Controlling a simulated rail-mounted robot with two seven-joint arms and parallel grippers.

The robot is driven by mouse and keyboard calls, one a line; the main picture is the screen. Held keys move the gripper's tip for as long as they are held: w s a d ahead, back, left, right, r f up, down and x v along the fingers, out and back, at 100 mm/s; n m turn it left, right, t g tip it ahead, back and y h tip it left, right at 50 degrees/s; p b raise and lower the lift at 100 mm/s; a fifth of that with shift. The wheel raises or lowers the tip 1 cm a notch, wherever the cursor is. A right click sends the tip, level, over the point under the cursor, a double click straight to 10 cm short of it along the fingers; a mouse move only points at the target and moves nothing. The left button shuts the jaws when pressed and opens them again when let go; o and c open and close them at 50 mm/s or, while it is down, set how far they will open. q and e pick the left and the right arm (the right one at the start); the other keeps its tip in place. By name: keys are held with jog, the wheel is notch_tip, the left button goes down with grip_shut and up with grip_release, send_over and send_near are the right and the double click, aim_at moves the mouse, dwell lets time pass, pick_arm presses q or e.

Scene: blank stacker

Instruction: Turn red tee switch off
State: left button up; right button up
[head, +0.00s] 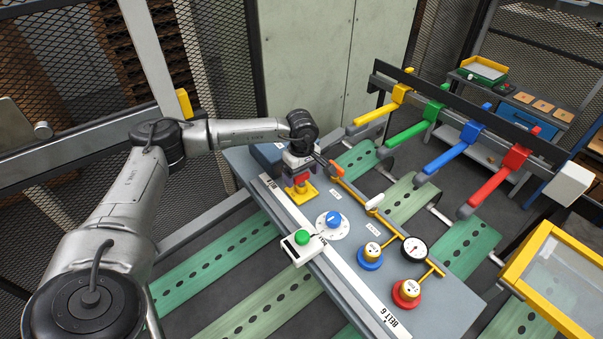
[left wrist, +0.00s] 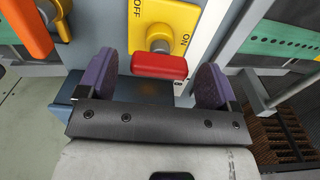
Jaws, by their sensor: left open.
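The red tee switch (head: 301,181) sits on a yellow plate (head: 300,194) near the far end of the grey console. In the left wrist view, its red crossbar (left wrist: 159,66) lies across the picture in front of a round metal stem. The yellow plate there (left wrist: 172,18) reads OFF at its upper left and ON at its right. My left gripper (left wrist: 155,72) is open, one purple-padded finger on each side of the crossbar, with gaps visible. In the head view, my left gripper (head: 300,168) hangs over the switch and partly hides it. My right gripper is not in view.
On the console are a blue knob (head: 333,219), a green button (head: 302,237), a blue valve (head: 370,258), a red valve (head: 406,293) and a gauge (head: 414,249). An orange-ended lever (head: 335,168) stands close beside my left gripper. Coloured levers line the rail behind.

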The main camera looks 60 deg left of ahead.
pick_arm(q)
jog(key=shift+f, duration=0.25)
jog(key=shift+c, duration=0.2)
jog(key=c, duration=0.9)
